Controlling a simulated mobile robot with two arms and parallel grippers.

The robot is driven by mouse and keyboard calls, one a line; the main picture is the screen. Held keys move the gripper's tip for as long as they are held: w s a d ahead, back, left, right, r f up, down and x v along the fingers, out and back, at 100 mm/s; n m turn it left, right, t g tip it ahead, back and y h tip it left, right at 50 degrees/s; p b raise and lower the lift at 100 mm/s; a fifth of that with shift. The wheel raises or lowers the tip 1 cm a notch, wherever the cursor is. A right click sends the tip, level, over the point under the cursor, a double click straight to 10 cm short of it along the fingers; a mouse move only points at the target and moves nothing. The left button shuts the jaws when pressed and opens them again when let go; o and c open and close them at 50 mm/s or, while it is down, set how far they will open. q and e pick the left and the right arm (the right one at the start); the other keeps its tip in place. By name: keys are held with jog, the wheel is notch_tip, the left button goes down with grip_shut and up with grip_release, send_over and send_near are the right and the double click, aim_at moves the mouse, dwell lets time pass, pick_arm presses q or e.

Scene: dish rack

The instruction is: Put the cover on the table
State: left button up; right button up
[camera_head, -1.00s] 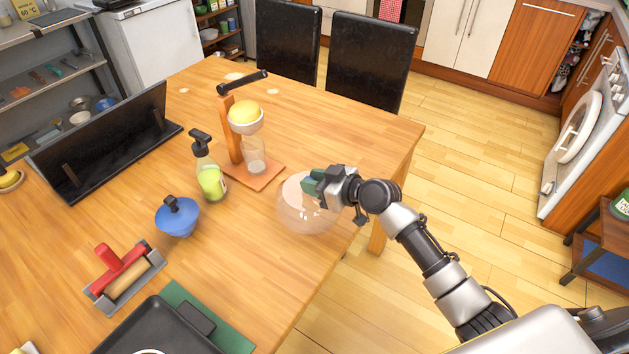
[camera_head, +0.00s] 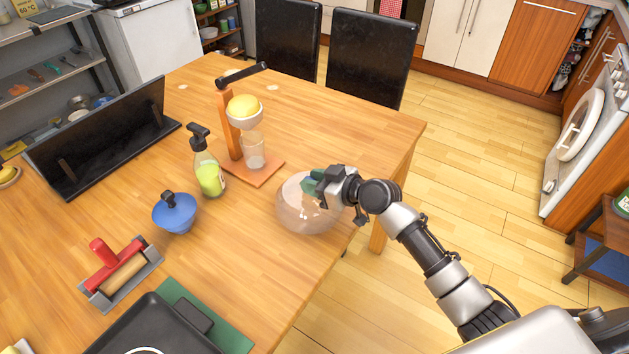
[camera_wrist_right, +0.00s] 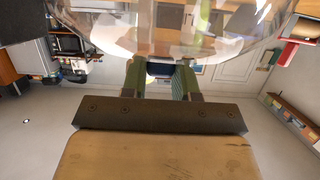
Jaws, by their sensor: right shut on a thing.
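The cover (camera_head: 296,213) is a clear, slightly pinkish glass dome near the table's right edge in the head view. My right gripper (camera_head: 314,184), with green fingers, is shut on the top of the cover. In the right wrist view the clear dome (camera_wrist_right: 170,25) fills the top of the picture, just beyond the green fingers (camera_wrist_right: 160,80). The part that is gripped is mostly hidden by the fingers. The wooden table (camera_head: 255,240) lies under the cover. I cannot tell whether the cover's rim touches it. My left gripper is not in view.
A juicer stand with a yellow fruit (camera_head: 243,108) and a glass stands behind the cover. A spray bottle (camera_head: 209,178), a blue lidded bowl (camera_head: 175,213), a red-handled roller (camera_head: 118,268) and a black pan (camera_head: 158,328) are to the left. Bare wood lies between them.

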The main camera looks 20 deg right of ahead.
jog(key=shift+f, duration=0.15)
jog(key=o, duration=1.1)
jog(key=shift+c, duration=0.2)
jog(key=c, duration=0.4)
jog(key=shift+p+v, duration=0.3)
jog(key=shift+v, duration=2.65)
jog(key=shift+b+v, duration=0.4)
jog(key=shift+v, duration=4.15)
